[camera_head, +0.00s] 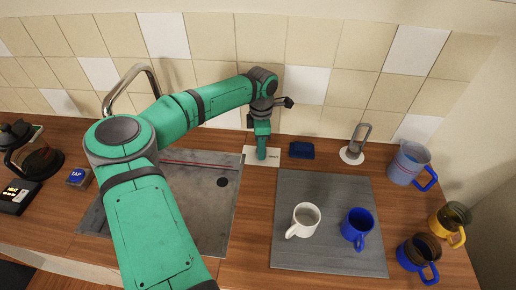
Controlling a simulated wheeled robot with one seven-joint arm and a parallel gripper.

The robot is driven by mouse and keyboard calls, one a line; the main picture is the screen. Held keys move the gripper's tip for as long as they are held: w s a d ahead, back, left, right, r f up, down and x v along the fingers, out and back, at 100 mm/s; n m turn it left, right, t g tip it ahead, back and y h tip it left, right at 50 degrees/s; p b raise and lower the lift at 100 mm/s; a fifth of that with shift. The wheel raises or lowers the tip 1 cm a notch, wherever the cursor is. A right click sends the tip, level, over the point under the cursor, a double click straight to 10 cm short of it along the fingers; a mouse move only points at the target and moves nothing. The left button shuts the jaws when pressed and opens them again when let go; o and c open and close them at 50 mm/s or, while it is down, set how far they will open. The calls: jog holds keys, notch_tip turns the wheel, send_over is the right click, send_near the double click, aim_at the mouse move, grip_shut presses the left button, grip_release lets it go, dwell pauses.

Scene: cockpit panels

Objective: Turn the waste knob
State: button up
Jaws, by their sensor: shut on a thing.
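A white label plate (273,161) with small dark lettering lies on the counter just behind the gap between the sink and the grey mat. My gripper (261,154) points down over the left part of this plate. It is shut on the waste knob, which the fingers hide almost wholly. How far the knob is turned cannot be seen.
A dark blue block (302,150) sits close to the right of the plate. The grey mat (330,187) carries a white mug (304,220) and a blue mug (357,228). The sink (215,218) and faucet (133,82) are left; more mugs stand right.

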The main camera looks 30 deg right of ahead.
jog(key=shift+w+a+r, duration=0.1)
jog(key=shift+w+a, duration=0.15)
jog(key=shift+w, duration=0.1)
jog(key=o, duration=1.1)
jog(key=shift+c, duration=0.2)
jog(key=shift+s+d, duration=0.1)
jog(key=shift+s, duration=0.05)
notch_tip(320, 180, up, 11)
jog(key=shift+d, duration=0.25)
jog(key=shift+a, duration=0.15)
